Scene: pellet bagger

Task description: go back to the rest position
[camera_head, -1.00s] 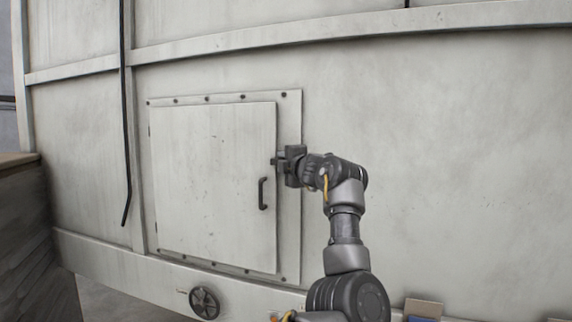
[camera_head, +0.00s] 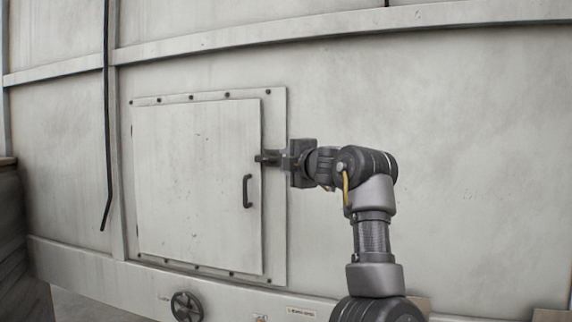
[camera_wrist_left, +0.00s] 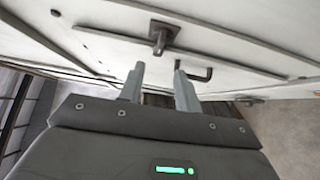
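My left gripper (camera_head: 268,157) is beside the right edge of a pale hatch door (camera_head: 195,180) on a large grey panel wall, level with the upper part of the door's handle area. In the left wrist view its two fingers (camera_wrist_left: 158,88) stand apart with nothing between them, so it is open. A dark latch (camera_wrist_left: 160,34) sits on the wall beyond the fingertips, apart from them. The door's dark handle (camera_head: 247,191) also shows in the left wrist view (camera_wrist_left: 196,74). The door looks flush with its frame, but I cannot tell if it is fully closed. My right gripper is out of view.
A black handwheel (camera_head: 187,306) is below the hatch. A black cable (camera_head: 107,120) hangs down the wall at the left. A small label (camera_head: 301,312) is on the lower rail. A tan carton edge (camera_head: 551,315) shows at the bottom right. The wall to the right is bare.

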